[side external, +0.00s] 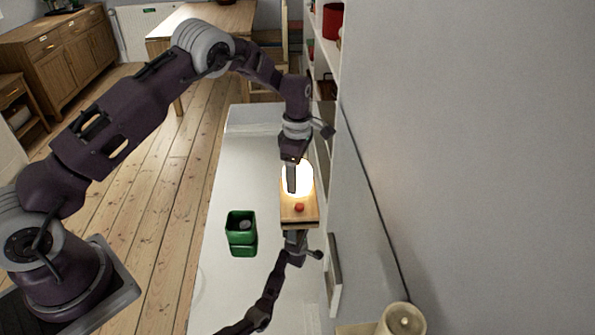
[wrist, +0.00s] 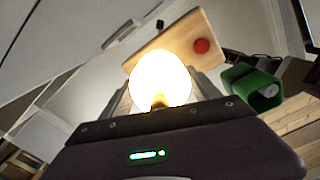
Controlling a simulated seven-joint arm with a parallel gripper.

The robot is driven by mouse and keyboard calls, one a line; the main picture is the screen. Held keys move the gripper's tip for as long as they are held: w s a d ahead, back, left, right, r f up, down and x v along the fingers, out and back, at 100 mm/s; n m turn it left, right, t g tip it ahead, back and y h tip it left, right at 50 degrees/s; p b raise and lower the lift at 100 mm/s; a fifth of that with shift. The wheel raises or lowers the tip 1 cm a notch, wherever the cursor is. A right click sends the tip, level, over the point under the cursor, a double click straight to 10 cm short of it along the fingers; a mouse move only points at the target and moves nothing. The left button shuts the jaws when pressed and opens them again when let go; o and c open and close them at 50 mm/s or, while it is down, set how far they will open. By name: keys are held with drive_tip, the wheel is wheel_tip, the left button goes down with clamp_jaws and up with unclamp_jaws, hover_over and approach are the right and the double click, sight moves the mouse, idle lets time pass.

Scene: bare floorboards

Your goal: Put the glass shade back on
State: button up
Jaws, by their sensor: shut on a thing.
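The glass shade (side external: 305,176) is a round white globe, brightly glowing in the side view. In the wrist view the glowing shade (wrist: 160,78) sits between my two fingers. My gripper (side external: 292,188) points down and is shut on the shade; it also shows in the wrist view (wrist: 165,90). The lamp's wooden base (side external: 290,214), with a red button (side external: 299,207), is right by the shade. The base (wrist: 180,35) and button (wrist: 201,46) also show in the wrist view. Glare hides whether the shade touches the base.
A green open container (side external: 241,226) with a grey thing inside stands left of the base on a glossy white surface (side external: 225,280). Reflections show in that surface. A wall (side external: 460,150) and shelves stand close on the right. The surface left of the container is clear.

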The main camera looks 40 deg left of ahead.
drive_tip(key=shift+f, duration=0.4)
drive_tip(key=o, duration=1.6)
drive_tip(key=shift+r, duration=3.55)
